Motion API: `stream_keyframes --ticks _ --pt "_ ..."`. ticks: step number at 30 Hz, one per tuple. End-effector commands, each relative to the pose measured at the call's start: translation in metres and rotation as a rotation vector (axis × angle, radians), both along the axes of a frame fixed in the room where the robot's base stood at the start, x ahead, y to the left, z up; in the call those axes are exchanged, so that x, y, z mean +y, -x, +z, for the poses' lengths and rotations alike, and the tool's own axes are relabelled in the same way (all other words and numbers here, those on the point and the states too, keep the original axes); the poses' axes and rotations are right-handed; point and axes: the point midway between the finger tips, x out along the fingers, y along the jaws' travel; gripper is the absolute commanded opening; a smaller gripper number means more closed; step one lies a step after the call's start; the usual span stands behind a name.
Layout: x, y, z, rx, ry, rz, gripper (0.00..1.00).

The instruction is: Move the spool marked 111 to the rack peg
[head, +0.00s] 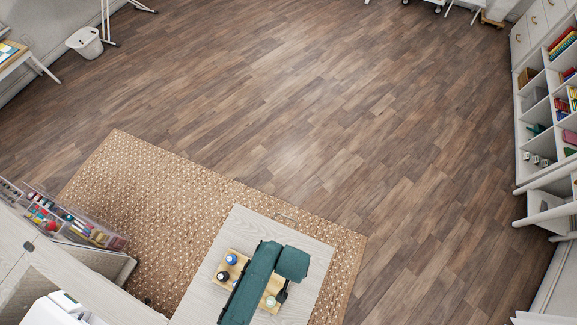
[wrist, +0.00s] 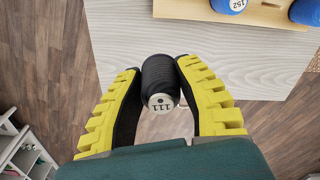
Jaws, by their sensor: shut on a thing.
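The black spool (wrist: 158,78) with a white end label reading 111 is between the two yellow-ribbed fingers of my gripper (wrist: 160,68) in the wrist view. The gripper is shut on it, and the labelled end faces the camera. Pale wood-grain tabletop shows beyond it. A light wooden rack (wrist: 185,9) lies at the top of the wrist view, apart from the held spool. In the head view, the rack (head: 240,259) is on the table, partly covered by my teal arm. The held spool cannot be made out there, and I cannot tell a bare peg.
A blue spool marked 152 (wrist: 229,5) and another blue spool (wrist: 306,11) stand on the rack. The head view also shows a dark spool (head: 222,275) and a pale-topped spool (head: 270,301). The table (head: 300,240) has bare surface around the rack.

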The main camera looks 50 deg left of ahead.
Motion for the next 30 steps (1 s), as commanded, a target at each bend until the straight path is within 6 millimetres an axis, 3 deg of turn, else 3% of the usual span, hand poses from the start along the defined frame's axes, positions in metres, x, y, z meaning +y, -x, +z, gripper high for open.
stream_keyframes --ticks 1,3,7,14,23,25,30 --pt "-0.002 0.024 0.010 0.004 0.002 0.078 0.14" --pt "-0.004 0.046 0.011 0.001 0.000 0.166 0.14" --pt "-0.007 0.066 0.011 -0.005 -0.002 0.251 0.14" --pt "-0.007 0.068 -0.007 -0.005 -0.002 0.261 0.14" --pt "-0.008 0.068 -0.048 -0.005 -0.002 0.258 0.14" --pt "-0.008 0.068 -0.039 -0.005 -0.002 0.258 0.14" --pt "-0.008 0.068 -0.042 -0.004 -0.001 0.257 0.14"
